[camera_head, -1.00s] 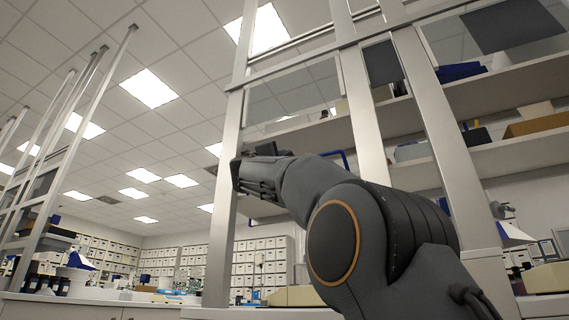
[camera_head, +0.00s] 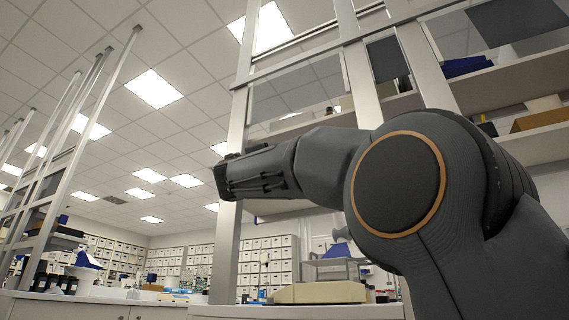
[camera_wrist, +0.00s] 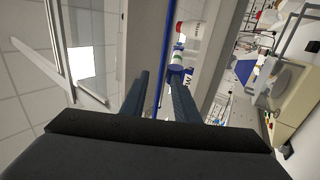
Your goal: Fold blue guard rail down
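The blue guard rail (camera_wrist: 163,45) shows in the wrist view as a thin blue bar. It runs from the top edge down into the space between the two fingers of my gripper (camera_wrist: 158,88). The fingers are apart, one on each side of the bar, and I cannot tell whether either touches it. My arm hides most of the rail there.
Metal uprights (camera_head: 237,130) and shelves (camera_head: 520,90) stand close around my arm. In the wrist view, a red-and-white bottle (camera_wrist: 190,35) is right of the rail, above a blue piece (camera_wrist: 178,69). A beige device (camera_head: 320,292) sits on the counter below.

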